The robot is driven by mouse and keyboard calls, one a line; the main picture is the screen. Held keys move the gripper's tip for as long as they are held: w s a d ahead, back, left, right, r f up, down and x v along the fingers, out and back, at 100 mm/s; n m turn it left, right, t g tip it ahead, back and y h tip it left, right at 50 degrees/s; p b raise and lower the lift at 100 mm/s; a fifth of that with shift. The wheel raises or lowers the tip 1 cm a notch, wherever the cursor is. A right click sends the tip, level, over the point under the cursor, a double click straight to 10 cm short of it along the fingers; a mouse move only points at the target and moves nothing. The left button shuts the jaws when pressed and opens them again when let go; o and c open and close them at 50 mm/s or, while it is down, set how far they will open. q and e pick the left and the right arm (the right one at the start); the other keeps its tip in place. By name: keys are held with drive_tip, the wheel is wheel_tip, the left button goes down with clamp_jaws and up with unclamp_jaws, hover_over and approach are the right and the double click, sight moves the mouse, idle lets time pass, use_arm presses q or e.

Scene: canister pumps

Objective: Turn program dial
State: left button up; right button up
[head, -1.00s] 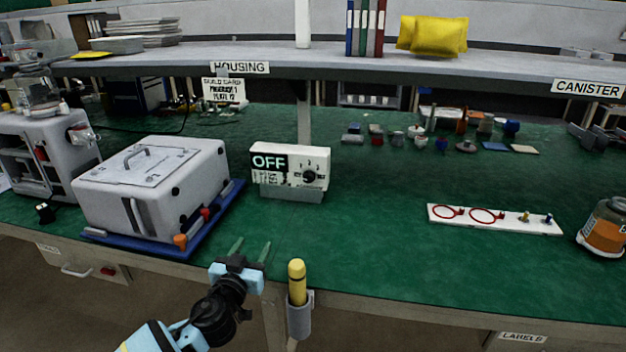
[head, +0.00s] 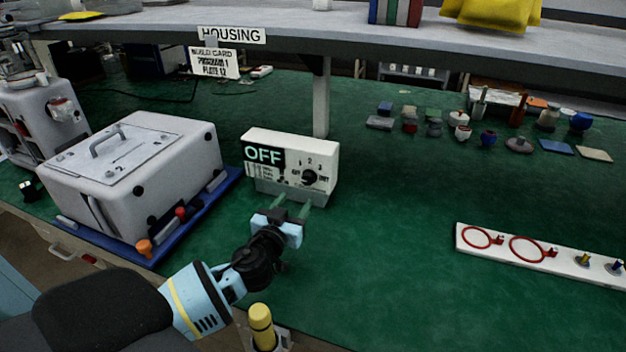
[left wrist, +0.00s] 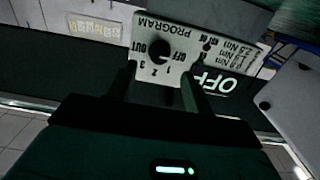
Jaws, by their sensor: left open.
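The program dial (head: 309,177) is a black knob on the right part of a white control box (head: 328,158). Its display reads OFF, and marks including 1, 2 and 3 surround the knob. In the left wrist view the dial (left wrist: 159,49) appears upside down under the word PROGRAM. My left gripper (head: 291,207) is open and empty, just in front of the box and below the dial. In the left wrist view its two fingers (left wrist: 158,82) point at the box face, apart from the knob. My right gripper is not in view.
A white housing machine (head: 130,165) on a blue base (head: 215,195) stands left of the box. A build card (head: 214,63) hangs behind. A white board with red rings (head: 545,262) lies at right. A yellow-topped tool (head: 262,322) is at the front edge. Green bench between is clear.

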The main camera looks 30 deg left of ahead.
sight(306, 183)
use_arm(q)
drive_tip(key=shift+x, duration=3.7)
drive_tip(key=shift+c, duration=0.2)
drive_tip(key=c, duration=0.9)
